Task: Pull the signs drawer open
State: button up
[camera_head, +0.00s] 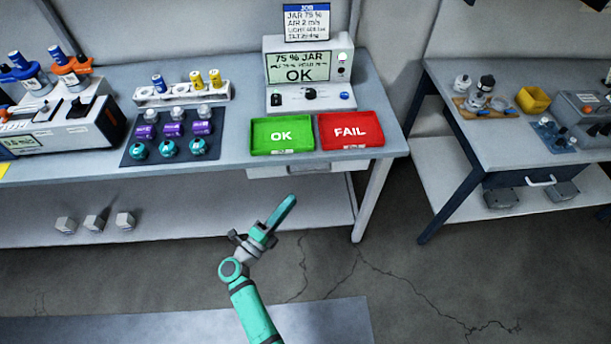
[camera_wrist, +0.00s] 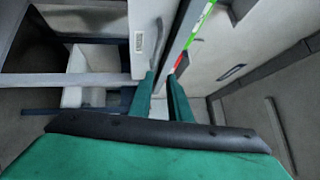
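A pale drawer front (camera_head: 312,169) shows under the left bench's front edge, below the green and red trays, and looks closed. In the wrist view, a pale front (camera_wrist: 140,18) carries a small label (camera_wrist: 138,42), too small to read surely. My gripper (camera_head: 291,199) is out in front of the bench, its green fingers pointing up toward that drawer. In the wrist view my gripper (camera_wrist: 162,76) has its two fingers apart, with the tips near the labelled front. I see nothing held; whether a handle lies between the tips is unclear.
A green OK tray (camera_head: 282,152) and red FAIL tray (camera_head: 351,146) sit at the bench's front edge. A bench leg (camera_head: 372,200) stands right of the drawer. The right bench (camera_head: 500,165) has its own drawer with a handle (camera_head: 541,182). The floor between the benches is clear.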

jog(key=w+d+r+m, duration=0.1)
jog(key=w+d, duration=0.5)
jog(key=w, duration=0.4)
jog(key=shift+g, duration=0.4)
jog(key=shift+c, duration=0.3)
jog(key=shift+s+d, duration=0.1)
grip_shut()
